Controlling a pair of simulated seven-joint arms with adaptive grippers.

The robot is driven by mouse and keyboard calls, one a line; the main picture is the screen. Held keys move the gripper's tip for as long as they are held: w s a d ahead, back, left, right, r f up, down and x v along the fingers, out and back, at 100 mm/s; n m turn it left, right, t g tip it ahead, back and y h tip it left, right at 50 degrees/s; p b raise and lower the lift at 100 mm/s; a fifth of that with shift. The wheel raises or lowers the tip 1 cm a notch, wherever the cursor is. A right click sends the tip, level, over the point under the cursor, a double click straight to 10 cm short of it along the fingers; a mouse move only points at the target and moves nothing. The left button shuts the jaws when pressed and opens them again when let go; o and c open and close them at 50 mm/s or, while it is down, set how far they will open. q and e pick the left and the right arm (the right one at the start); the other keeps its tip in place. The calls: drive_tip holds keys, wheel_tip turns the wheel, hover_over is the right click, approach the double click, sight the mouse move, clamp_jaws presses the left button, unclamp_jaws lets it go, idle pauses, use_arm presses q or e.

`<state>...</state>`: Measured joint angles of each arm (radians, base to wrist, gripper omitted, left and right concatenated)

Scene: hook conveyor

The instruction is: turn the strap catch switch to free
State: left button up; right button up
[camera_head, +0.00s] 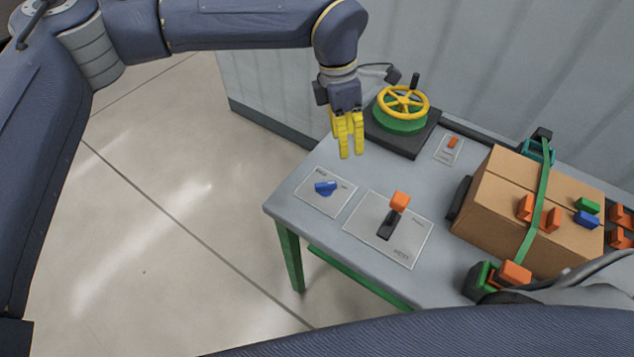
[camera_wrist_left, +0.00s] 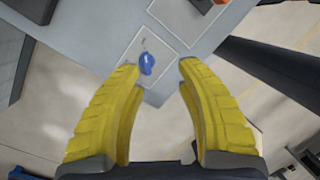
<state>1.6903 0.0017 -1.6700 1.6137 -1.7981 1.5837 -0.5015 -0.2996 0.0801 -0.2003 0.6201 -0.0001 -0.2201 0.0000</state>
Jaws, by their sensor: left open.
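A blue turn knob (camera_head: 325,188) sits on a light plate (camera_head: 335,204) at the table's near left corner. It is the only turn switch I see, and its small labels are too small to read. My left gripper (camera_head: 351,148) has yellow fingers pointing down, above the table's left edge and behind the knob, not touching it. In the left wrist view the blue knob (camera_wrist_left: 147,62) shows beyond the open fingertips (camera_wrist_left: 159,68), nearer the left one, with nothing between them. My right gripper is not in view.
An orange-topped lever (camera_head: 399,201) stands on a larger plate right of the knob. A yellow handwheel (camera_head: 404,102) on a dark base is close beside the left gripper. A cardboard box (camera_head: 490,205) with a green strap (camera_head: 541,190) fills the right. Floor is clear left of the table.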

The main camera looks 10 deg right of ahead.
sight(326, 183)
use_arm(q)
drive_tip(key=shift+t+y, duration=0.8)
drive_tip(key=a+f, duration=0.1)
drive_tip(key=f, duration=0.4)
drive_tip(key=w+a+f, duration=0.1)
drive_tip(key=f, duration=0.5)
drive_tip(key=w+a+f, duration=0.1)
drive_tip(key=f, duration=0.5)
drive_tip(key=shift+a+f, duration=0.15)
drive_tip(key=shift+a, duration=0.05)
clamp_jaws()
